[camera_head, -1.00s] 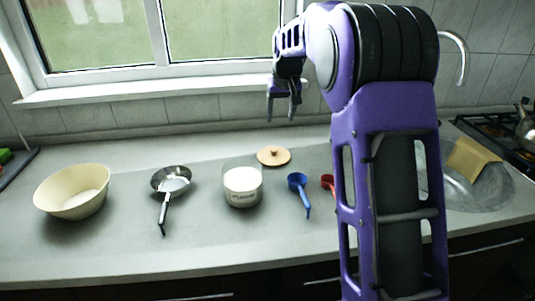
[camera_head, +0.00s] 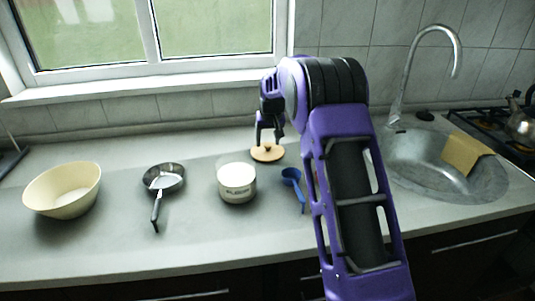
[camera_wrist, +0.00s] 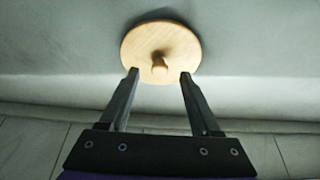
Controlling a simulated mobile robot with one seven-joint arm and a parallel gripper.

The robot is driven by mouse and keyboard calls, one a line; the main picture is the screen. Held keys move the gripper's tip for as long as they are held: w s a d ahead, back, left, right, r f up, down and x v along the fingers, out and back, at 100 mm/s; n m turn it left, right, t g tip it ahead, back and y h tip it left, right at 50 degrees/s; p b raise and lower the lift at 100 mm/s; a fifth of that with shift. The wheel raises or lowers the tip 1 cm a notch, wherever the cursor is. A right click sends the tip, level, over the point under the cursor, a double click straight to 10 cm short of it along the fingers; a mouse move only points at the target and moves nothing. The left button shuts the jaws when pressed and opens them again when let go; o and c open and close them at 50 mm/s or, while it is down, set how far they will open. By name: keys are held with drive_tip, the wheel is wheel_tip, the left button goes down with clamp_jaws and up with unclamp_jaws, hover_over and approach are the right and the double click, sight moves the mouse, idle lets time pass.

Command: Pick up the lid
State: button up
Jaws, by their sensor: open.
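The lid (camera_head: 268,154) is a round, light wooden disc with a small knob, lying on the counter behind the white pot (camera_head: 237,184). In the wrist view the lid (camera_wrist: 148,44) is at the top centre, with its knob (camera_wrist: 159,67) facing me. My gripper (camera_head: 267,141) is just above the lid. In the wrist view my gripper (camera_wrist: 159,73) is open and empty, its two fingertips one on each side of the knob and apart from it. I cannot tell the exact height of the fingertips over the lid.
A blue scoop (camera_head: 292,177) lies right of the pot, close to my arm. A pan with a black handle (camera_head: 163,179) and a cream bowl (camera_head: 63,190) stand to the left. The sink (camera_head: 440,172) is at the right. The tiled wall (camera_head: 190,108) rises behind the lid.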

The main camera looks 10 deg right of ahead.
drive_tip(key=shift+x, duration=0.95)
clamp_jaws()
